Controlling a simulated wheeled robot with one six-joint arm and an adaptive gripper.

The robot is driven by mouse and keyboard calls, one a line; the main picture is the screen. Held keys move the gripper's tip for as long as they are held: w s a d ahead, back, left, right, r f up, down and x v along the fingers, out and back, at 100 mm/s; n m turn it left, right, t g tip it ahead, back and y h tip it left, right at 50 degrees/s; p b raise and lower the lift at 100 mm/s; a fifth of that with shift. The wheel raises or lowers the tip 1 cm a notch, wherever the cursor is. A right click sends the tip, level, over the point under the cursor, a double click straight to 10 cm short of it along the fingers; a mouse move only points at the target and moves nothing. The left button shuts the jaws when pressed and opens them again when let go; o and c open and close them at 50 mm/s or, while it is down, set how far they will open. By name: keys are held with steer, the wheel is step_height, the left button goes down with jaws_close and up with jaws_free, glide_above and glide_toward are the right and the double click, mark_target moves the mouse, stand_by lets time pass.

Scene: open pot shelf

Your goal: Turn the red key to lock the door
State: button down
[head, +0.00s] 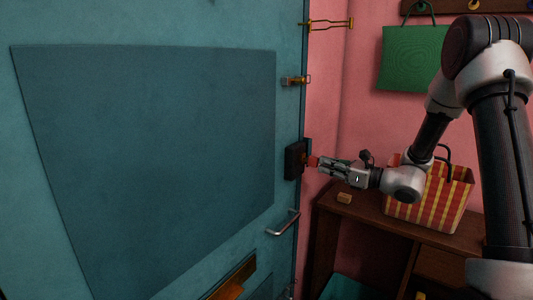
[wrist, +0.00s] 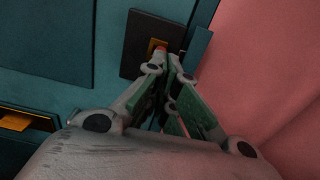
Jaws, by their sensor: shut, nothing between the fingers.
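The red key (head: 312,161) shows as a small red piece at the dark lock plate (head: 295,160) on the right edge of the teal door (head: 150,30). My gripper (head: 321,164) is at the key from the right, its fingertips close to it or touching it; I cannot tell which. In the wrist view my gripper (wrist: 168,62) has its fingers together, with nothing seen held between them. The red key (wrist: 161,47) shows just beyond the tips, in front of an orange-brass keyhole piece on the lock plate (wrist: 140,43). The key's turn angle is too small to read.
A green bag (head: 412,60) hangs on the pink wall.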

steer(key=shift+w+a, duration=0.2)
steer(key=shift+a, duration=0.05)
steer(key=shift+w+a, duration=0.15)
steer(key=shift+a, duration=0.1)
stand_by(0.4)
steer(key=v, duration=0.9)
stand_by(0.8)
